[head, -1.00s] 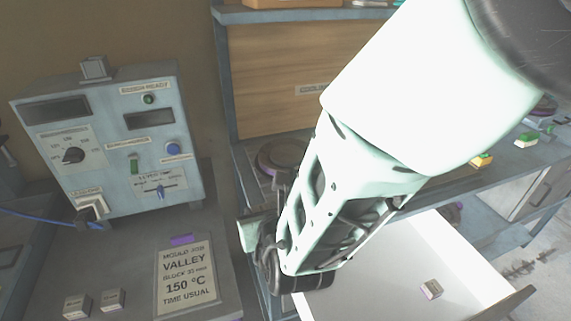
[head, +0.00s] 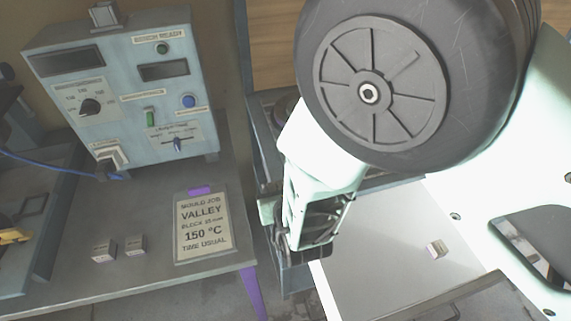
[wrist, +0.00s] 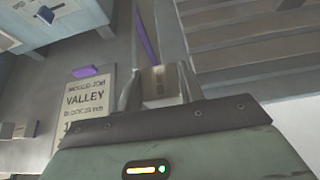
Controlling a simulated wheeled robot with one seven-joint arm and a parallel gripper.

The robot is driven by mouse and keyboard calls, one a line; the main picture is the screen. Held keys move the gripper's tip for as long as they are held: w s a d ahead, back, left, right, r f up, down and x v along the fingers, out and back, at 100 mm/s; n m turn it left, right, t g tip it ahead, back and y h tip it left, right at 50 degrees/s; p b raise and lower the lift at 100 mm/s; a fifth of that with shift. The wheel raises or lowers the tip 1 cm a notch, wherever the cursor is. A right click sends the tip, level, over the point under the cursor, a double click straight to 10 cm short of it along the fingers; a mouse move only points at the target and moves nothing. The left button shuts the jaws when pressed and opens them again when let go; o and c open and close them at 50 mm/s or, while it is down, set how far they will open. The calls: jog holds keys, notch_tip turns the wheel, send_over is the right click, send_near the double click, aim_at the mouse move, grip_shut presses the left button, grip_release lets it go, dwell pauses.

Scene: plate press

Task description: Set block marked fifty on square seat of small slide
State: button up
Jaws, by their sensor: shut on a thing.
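My gripper (wrist: 159,80) is shut on a small pale block (wrist: 157,88), held between the two fingers in the wrist view. Its marking is too small to read. In the head view my gripper (head: 272,212) hangs beside the bench's right edge, and the held block is hidden there. Two small blocks, a left one (head: 103,251) and a right one (head: 136,245), stand on the bench left of the job card.
The control box (head: 120,90), with knob, buttons and lever, stands at the back of the bench (head: 165,285). A card reading VALLEY, 150 °C (head: 204,226) lies near the bench's right edge. A blue cable runs left.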

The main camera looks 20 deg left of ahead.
jog(key=shift+f, duration=0.15)
jog(key=shift+f, duration=0.15)
jog(key=o, duration=1.1)
